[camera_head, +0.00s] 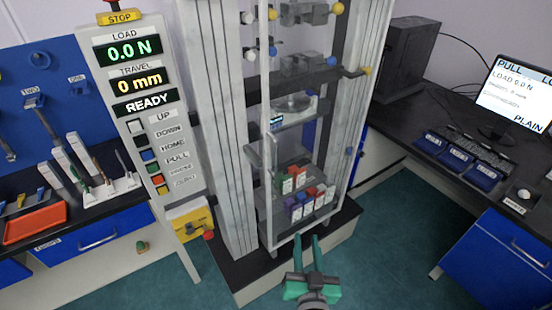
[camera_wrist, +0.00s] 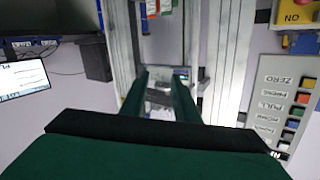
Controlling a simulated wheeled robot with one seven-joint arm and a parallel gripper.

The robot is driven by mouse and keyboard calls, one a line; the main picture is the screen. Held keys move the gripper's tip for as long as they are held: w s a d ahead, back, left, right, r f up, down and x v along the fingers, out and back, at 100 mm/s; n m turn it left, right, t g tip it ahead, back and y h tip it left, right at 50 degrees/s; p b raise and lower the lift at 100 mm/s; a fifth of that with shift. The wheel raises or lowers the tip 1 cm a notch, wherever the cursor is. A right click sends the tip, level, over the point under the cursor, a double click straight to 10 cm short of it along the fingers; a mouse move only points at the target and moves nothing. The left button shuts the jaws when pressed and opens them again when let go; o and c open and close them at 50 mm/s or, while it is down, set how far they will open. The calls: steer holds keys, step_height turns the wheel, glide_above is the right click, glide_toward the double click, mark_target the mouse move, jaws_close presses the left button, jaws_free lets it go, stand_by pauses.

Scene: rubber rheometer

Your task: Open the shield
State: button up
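The shield is a clear panel with a thin pale frame (camera_head: 268,195) on the front of the tall testing machine. Its lower part stands in front of the shelves with small coloured blocks, and it looks closed, though the clear panel is hard to make out. My gripper (camera_head: 306,238) is just in front of the shield's lower edge, low and near the machine's base. Its two green fingers are apart with nothing between them. In the wrist view my gripper (camera_wrist: 161,72) also shows open, pointing at the machine. I cannot tell if a fingertip touches the frame.
A control panel (camera_head: 150,105) reading READY stands left of the machine (camera_head: 222,130). A yellow box (camera_head: 188,222) sits by its left foot. A left bench holds an orange tray (camera_head: 35,223) and tools. A right bench carries a monitor (camera_head: 515,95). Floor is free at front right.

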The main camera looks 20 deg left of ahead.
steer(key=w+a+r+n+y, duration=0.3)
steer(key=w+a+r, duration=0.15)
steer(key=r, duration=0.45)
steer(key=n+g+y, duration=0.2)
steer(key=n+y, duration=0.1)
steer(key=n, duration=0.1)
glide_toward(277, 158)
steer(key=x, duration=1)
steer(key=shift+w+a+r, duration=0.1)
steer(key=shift+w+a, duration=0.1)
steer(key=shift+c, duration=0.3)
jaws_close()
